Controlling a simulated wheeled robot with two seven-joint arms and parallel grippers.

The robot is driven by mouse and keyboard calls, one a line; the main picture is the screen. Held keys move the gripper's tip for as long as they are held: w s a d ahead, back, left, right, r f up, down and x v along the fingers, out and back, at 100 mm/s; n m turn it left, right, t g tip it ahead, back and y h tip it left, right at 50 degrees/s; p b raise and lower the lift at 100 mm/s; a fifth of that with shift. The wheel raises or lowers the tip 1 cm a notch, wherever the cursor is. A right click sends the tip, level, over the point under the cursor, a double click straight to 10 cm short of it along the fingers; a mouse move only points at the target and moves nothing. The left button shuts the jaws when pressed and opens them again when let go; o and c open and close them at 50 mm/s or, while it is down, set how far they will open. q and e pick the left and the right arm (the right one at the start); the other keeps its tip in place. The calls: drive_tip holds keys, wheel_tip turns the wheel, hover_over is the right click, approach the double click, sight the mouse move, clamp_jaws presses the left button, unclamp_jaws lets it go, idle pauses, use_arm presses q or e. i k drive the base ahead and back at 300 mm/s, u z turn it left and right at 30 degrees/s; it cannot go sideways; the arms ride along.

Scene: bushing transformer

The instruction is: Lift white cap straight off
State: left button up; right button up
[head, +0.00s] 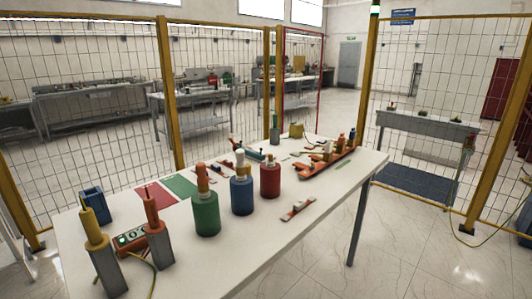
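A blue cylinder (242,196) stands upright near the middle of the white table. A small white cap (240,158) sits on top of its orange-tan neck (240,172). A green cylinder (207,214) stands to its left with an orange and tan top (202,178). A red cylinder (270,181) stands to its right with a tan and orange top (275,136). Neither of my grippers is in view, and nothing is seen touching the white cap.
Two grey holders with yellow (93,228) and orange (151,211) handled tools stand at the front left, near a blue holder (93,201) and a green-faced box (131,238). Red (155,195) and green (181,184) mats lie behind. An orange tray (326,164) holds small parts at right.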

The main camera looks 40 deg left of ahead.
sight(239, 154)
drive_tip(key=i, duration=0.85)
drive_tip(key=u, duration=2)
